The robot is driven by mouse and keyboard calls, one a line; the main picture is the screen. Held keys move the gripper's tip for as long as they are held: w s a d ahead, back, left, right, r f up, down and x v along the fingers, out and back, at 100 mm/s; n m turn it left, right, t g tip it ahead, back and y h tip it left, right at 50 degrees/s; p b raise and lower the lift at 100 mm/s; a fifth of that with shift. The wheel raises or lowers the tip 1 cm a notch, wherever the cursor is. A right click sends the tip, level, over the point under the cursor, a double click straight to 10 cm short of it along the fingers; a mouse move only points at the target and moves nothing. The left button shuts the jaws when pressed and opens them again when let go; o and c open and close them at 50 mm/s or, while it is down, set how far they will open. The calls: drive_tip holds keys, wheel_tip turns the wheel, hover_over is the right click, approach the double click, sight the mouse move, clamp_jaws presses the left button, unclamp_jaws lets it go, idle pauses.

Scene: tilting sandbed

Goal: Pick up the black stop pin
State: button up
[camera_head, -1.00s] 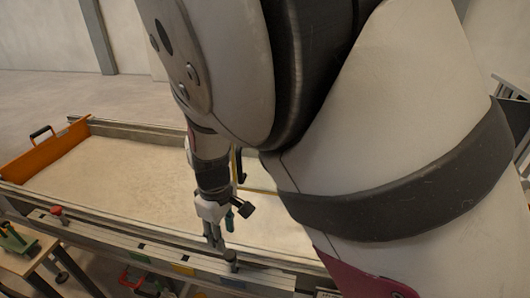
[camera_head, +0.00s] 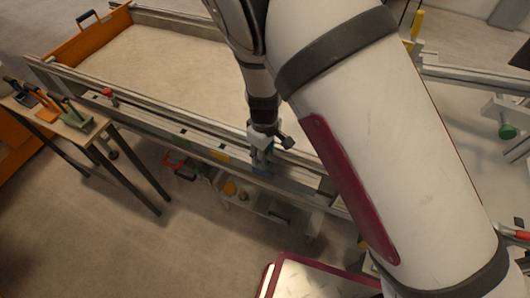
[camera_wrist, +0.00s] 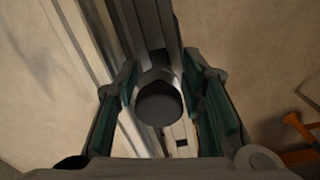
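The black stop pin (camera_wrist: 158,103) shows its round, dark top near the middle of the wrist view, above a pale metal rail. My gripper (camera_wrist: 158,82) has its green-padded fingers on either side of the pin, with narrow gaps seeming to show beside it. I take it as open around the pin; contact is hard to judge. In the head view my gripper (camera_head: 262,166) points down at the front rail of the sandbed (camera_head: 160,62). The pin cannot be made out there, and its lower part is hidden in the wrist view.
A small table with tools (camera_head: 60,120) stands at the left. A red knob (camera_head: 107,92) sits on the rail. An orange board with a handle (camera_head: 95,35) closes the sandbed's far left end. Open floor (camera_head: 120,245) lies in front.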

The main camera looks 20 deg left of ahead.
drive_tip(key=shift+f, duration=0.65)
clamp_jaws()
